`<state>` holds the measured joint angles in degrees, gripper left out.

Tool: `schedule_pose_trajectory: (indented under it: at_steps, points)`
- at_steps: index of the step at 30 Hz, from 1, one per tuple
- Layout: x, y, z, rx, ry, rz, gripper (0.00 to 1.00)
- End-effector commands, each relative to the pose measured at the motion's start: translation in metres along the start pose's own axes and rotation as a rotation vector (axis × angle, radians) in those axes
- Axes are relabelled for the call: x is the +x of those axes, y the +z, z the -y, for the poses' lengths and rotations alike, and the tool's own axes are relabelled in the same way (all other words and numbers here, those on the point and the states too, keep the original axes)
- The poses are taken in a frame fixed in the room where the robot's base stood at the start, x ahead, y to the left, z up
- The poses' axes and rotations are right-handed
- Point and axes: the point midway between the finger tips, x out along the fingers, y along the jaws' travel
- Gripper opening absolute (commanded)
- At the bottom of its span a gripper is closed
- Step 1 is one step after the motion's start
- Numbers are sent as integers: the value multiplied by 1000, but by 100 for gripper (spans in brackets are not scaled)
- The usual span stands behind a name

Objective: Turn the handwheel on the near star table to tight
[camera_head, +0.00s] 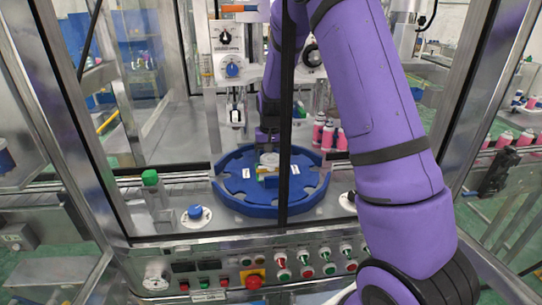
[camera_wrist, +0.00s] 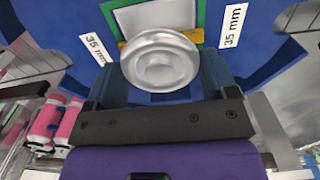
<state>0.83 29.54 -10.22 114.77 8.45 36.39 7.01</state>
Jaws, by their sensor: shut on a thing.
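The near star table (camera_head: 232,188) is a round blue disc with notches in its rim, and it stands in the middle of the machine deck. The handwheel (camera_wrist: 160,62) is a silver round knob at the table's centre. It also shows in the head view (camera_head: 269,160), partly behind a dark frame post. My gripper (camera_wrist: 160,85) is shut on the handwheel, with a blue finger on each side of it. The fingertips are partly hidden under the wheel. Labels reading 35 mm (camera_wrist: 232,25) lie on the blue disc on both sides. I cannot tell how tight the wheel is.
Pink cans (camera_head: 325,135) stand behind the table to the right. A control panel (camera_head: 250,275) with a red stop button runs along the front. Metal frame posts surround the opening.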

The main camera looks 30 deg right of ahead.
Motion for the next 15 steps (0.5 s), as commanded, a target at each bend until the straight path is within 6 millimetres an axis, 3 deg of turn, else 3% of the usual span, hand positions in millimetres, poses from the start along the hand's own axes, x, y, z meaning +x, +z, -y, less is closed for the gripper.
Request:
schedule_pose_trajectory:
  at_steps: [6,7,9,15]
  points:
    - [-1,0,0,3,-1,-2,55]
    - [-1,0,0,3,-1,-2,83]
    - [0,0,0,3,-1,-1,100]
    - [0,0,0,1,-1,-1,100]
